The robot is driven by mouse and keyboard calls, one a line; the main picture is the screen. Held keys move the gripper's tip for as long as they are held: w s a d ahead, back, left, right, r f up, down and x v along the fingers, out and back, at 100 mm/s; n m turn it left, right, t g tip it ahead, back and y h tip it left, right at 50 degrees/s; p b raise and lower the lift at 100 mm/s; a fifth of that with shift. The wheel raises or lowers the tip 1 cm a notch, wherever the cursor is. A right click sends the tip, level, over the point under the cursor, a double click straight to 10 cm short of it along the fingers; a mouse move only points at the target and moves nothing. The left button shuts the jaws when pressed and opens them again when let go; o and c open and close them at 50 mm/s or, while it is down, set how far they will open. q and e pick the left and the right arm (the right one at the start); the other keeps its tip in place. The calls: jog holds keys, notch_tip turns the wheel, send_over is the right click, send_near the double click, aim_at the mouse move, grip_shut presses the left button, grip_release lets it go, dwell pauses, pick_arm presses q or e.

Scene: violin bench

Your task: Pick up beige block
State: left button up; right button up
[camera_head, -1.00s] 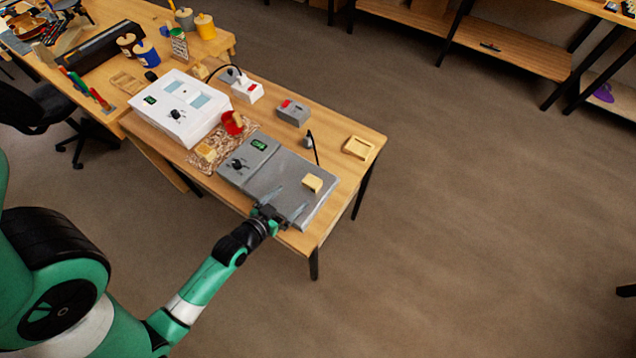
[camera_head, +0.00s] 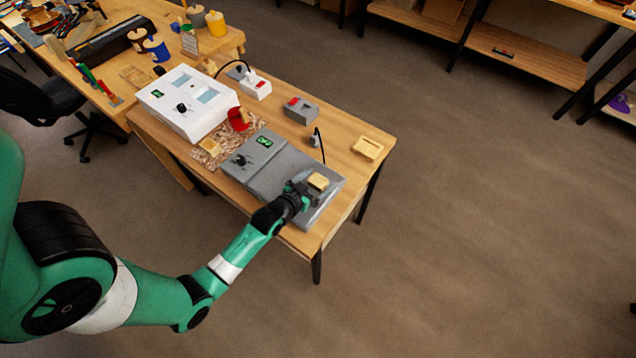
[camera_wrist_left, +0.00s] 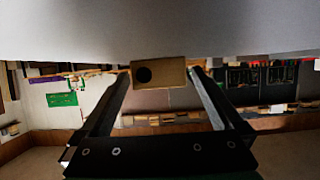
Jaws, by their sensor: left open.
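The beige block (camera_head: 318,181) sits on the grey plate of the flat device (camera_head: 285,172) near the table's right end. My left gripper (camera_head: 308,188) is low over the plate, right at the block. In the left wrist view the block (camera_wrist_left: 158,72) shows a dark round hole in its face and lies between the tips of the two open fingers, with small gaps at both sides. Whether a finger touches it is hard to tell. My right gripper is in neither view.
A grey box with a red switch (camera_head: 301,110) and a thin dark cable stand behind the plate. A red cup (camera_head: 238,118), another beige piece (camera_head: 210,146) and a white device (camera_head: 187,104) are to the left.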

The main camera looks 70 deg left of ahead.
aim_at(317, 181)
pick_arm(q)
jog(key=shift+c, duration=0.3)
jog(key=c, duration=1.3)
jog(key=shift+r, duration=0.2)
jog(key=shift+r, duration=0.3)
notch_tip(317, 181, up, 3)
jog(key=shift+p, duration=1)
jog(key=s+r+p, duration=0.1)
jog(key=s+r, duration=0.8)
jog(key=s, duration=0.5)
jog(key=shift+p, duration=0.4)
